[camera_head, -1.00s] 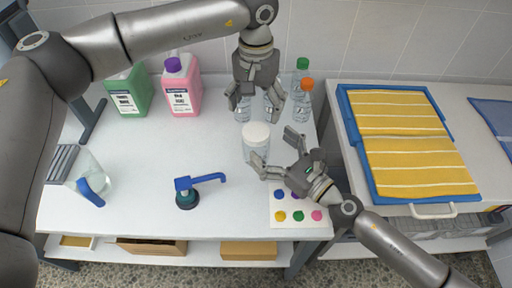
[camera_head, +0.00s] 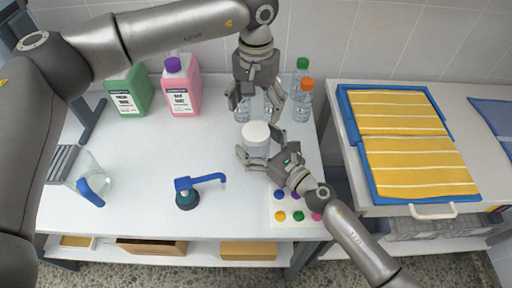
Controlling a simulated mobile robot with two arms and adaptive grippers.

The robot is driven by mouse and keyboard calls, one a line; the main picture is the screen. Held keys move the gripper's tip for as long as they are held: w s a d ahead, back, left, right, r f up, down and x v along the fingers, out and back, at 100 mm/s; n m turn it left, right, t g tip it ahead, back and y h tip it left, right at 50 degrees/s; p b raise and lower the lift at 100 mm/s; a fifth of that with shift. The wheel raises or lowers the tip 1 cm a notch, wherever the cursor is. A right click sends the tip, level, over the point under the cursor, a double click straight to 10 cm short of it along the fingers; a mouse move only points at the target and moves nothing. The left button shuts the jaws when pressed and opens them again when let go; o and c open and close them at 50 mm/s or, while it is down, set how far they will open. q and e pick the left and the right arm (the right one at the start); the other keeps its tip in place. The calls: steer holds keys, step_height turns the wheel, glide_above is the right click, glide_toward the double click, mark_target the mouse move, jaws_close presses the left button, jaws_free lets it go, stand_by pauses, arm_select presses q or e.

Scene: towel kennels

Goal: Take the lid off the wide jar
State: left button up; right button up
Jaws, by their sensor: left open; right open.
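The wide jar (camera_head: 255,148) is clear and stands upright on the white table, with a white lid (camera_head: 256,132) on it. My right gripper (camera_head: 258,146) is open, its fingers on either side of the jar below the lid. I cannot tell whether they touch it. My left gripper (camera_head: 257,112) is open and points down above and just behind the lid, apart from it. Its fingers partly cover clear bottles behind.
A clear bottle with an orange cap (camera_head: 304,100) and one with a green cap (camera_head: 301,70) stand right of my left gripper. Pink (camera_head: 181,88) and green (camera_head: 129,92) jugs stand at the back left.

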mark_target(256, 131)
steer(key=shift+w+a, duration=0.3)
arm_select(q)
steer(key=shift+s, duration=0.1)
arm_select(e)
jaws_close()
arm_select(q)
steer(key=shift+f, duration=4)
steer(key=shift+c, duration=0.4)
